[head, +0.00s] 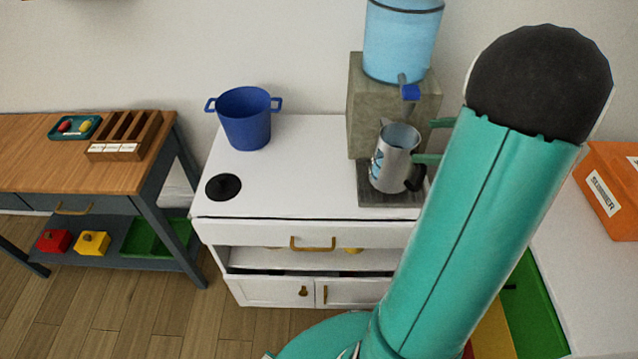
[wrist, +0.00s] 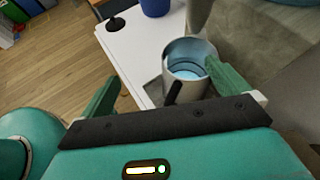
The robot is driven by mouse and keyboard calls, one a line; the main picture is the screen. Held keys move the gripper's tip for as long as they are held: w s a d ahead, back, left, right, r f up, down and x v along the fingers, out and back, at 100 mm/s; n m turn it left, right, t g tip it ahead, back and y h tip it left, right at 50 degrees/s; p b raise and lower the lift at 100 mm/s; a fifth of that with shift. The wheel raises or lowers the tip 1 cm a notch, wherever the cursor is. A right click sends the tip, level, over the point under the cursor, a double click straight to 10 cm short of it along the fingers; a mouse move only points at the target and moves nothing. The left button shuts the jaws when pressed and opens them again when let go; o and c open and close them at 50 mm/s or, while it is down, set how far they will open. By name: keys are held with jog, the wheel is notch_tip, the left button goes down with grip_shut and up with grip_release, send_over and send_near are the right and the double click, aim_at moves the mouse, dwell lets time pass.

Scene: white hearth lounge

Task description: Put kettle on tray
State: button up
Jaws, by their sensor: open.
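The kettle (head: 392,168) is a silver open-topped jug with a dark handle. It stands upright on the dark base of a water dispenser, under its blue tap. In the wrist view the kettle (wrist: 187,68) shows a pale blue inside, with its black handle toward me. My gripper (head: 432,140) is open, its green fingers just right of the kettle. In the wrist view the handle lies between the spread fingers, and the right fingertip overlaps the kettle's rim; contact cannot be told. A small teal tray (head: 57,132) with red and yellow items lies on the wooden table at left.
The water dispenser (head: 362,95) with a blue bottle stands behind the kettle. A blue pot (head: 245,118) and a black disc (head: 223,187) are on the white cabinet (head: 290,180), whose middle is clear. A wooden rack (head: 126,150) and an orange box (head: 608,188) stand farther out.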

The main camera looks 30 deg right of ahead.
jog(key=a+r+n+g, duration=0.25)
jog(key=a+n, duration=0.45)
jog(key=a, duration=0.5)
jog(key=a+r+n+g, duration=0.2)
jog(key=a+n+g, duration=0.2)
jog(key=a+n, duration=0.55)
jog(key=s+a+r+n+h, duration=0.1)
jog(key=s+a+n+h, duration=0.2)
jog(key=a+n, duration=0.3)
jog(key=s+a+r+n+t+h, duration=0.1)
jog(key=s+a+r+n+h, duration=0.1)
jog(key=a+n, duration=0.4)
jog(key=shift+s+a+h, duration=0.6)
jog(key=shift+s+a, duration=0.05)
jog(key=shift+a, duration=0.05)
jog(key=shift+d, duration=0.15)
